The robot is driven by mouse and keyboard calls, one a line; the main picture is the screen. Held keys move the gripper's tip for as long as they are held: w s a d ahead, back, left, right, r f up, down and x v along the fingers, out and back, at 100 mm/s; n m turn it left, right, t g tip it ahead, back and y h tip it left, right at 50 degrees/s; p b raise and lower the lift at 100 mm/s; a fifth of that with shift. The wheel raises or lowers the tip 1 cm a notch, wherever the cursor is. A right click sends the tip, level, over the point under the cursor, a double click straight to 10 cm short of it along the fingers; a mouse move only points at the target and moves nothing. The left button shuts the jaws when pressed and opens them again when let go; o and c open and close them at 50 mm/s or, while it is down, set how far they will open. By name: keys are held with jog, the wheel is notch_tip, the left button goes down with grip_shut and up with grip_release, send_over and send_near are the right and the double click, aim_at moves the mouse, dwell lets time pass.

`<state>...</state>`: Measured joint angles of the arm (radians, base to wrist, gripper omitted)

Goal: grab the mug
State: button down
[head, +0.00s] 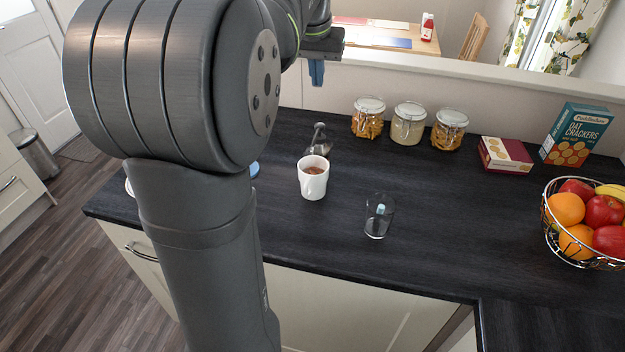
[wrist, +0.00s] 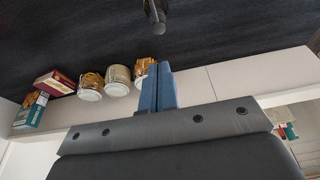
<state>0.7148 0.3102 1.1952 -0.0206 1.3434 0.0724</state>
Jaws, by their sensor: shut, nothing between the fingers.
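A white mug (head: 313,178) with a brown drink in it stands upright on the dark countertop (head: 440,225), near the middle of the head view. My gripper (head: 316,72) is shut and empty, with blue fingers, high above the back of the counter and behind the mug. The shut fingers also show in the wrist view (wrist: 158,88). The mug is not visible in the wrist view.
Jars (head: 408,124), a red box (head: 505,155), a cracker box (head: 577,134) and a fruit basket (head: 588,222) stand further right.

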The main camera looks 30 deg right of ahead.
jog(key=c, duration=2.2)
grip_release()
jog(key=c, duration=1.4)
grip_release()
jog(key=m+g+h, duration=0.2)
jog(key=m, duration=0.5)
send_over(318, 178)
jog(key=a, duration=0.5)
notch_tip(318, 178, down, 10)
jog(key=r, duration=0.1)
jog(key=x, duration=1.2)
jog(key=shift+a+x, duration=0.15)
jog(key=shift+x, duration=1.25)
jog(key=shift+a+x, duration=0.2)
jog(key=shift+x, duration=1.15)
